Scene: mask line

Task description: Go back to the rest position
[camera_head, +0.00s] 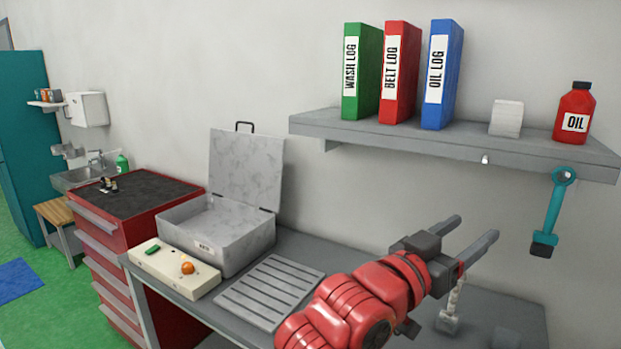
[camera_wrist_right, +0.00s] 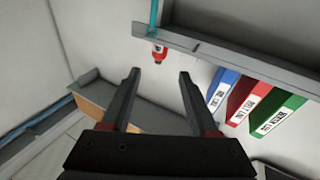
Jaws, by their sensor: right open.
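My right gripper (camera_head: 470,235) is on the red arm in front of the wall, above the right part of the workbench and below the shelf. Its two fingers are apart with nothing between them. In the right wrist view the gripper (camera_wrist_right: 158,80) also shows open and empty, with the wall behind it. My left gripper is in neither view.
The wall shelf (camera_head: 400,134) holds green (camera_head: 361,72), red (camera_head: 400,72) and blue (camera_head: 442,75) binders and an oil bottle (camera_head: 574,112). A teal tool (camera_head: 553,208) hangs below. An open-lidded metal box (camera_head: 235,250) and a control box (camera_head: 172,270) stand left on the workbench.

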